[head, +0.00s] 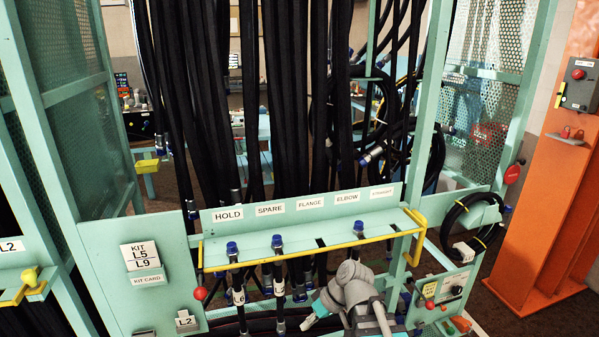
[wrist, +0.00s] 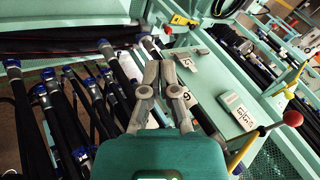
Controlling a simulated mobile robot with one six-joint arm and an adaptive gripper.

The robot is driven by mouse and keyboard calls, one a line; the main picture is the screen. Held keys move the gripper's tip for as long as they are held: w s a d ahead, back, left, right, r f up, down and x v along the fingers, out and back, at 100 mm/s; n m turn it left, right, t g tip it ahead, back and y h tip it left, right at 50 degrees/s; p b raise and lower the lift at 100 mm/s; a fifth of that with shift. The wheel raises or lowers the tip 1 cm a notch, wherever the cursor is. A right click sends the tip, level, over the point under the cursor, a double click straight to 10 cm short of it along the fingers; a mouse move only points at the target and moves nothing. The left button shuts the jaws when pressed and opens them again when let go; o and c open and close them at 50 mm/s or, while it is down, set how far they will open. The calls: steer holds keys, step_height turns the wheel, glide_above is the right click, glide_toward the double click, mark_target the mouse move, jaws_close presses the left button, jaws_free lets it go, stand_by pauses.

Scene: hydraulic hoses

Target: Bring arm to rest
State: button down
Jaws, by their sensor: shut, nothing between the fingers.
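My arm (head: 352,290) shows in the head view at the bottom, right of centre, folded in front of the teal hose rack. My gripper (wrist: 160,68) shows in the wrist view with its two grey fingers drawn together at the tips and nothing between them. Hoses and the rack's lower part lie behind the fingers in that view. In the head view I cannot make out the fingertips clearly.
The teal shelf (head: 330,247) has HOLD, SPARE, FLANGE and ELBOW labels and a yellow rail (head: 305,264). Blue-capped hoses (head: 278,268) stand at it. Black hoses (head: 285,100) hang behind. An orange post (head: 550,190) stands at right.

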steer(key=d+f+m+h, duration=0.1)
steer(key=d+m+h, duration=0.2)
steer(key=d, duration=0.4)
steer(key=d+f+m+h, duration=0.2)
steer(key=d+m+h, duration=0.2)
steer(key=d, duration=0.4)
steer(key=shift+s+f+t, duration=0.3)
steer(key=shift+s+t, duration=0.1)
stand_by(1.3)
